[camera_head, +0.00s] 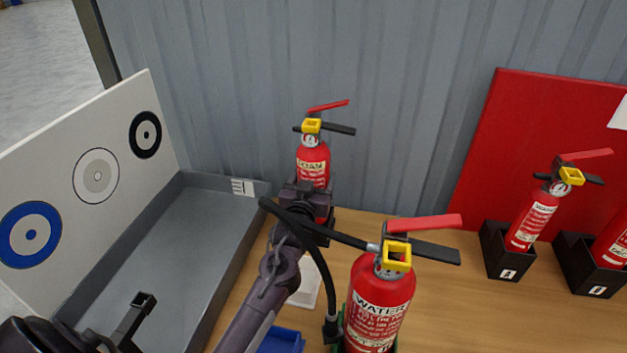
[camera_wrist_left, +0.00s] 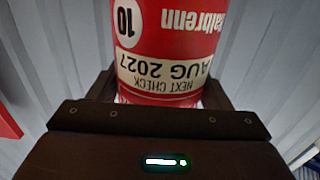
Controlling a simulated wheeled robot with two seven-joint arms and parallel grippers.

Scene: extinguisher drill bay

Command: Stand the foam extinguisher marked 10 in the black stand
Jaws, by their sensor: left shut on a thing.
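The foam extinguisher (camera_head: 312,158) is red with a yellow collar and stands upright near the corrugated wall. In the left wrist view its body (camera_wrist_left: 165,40) shows a round 10 and "NEXT CHECK AUG 2027", upside down. My left gripper (camera_head: 307,198) is shut around its lower body. The extinguisher's base is hidden behind my gripper and arm. A dark shape (camera_head: 326,232) shows just below the gripper; I cannot tell whether it is the black stand.
A water extinguisher (camera_head: 380,302) stands close in front, its hose looping by my arm, green edges at its base. A blue item (camera_head: 281,341) and white card (camera_head: 311,283) lie nearby. A grey tray (camera_head: 190,250) is left. Black holders (camera_head: 505,262) with extinguishers stand right.

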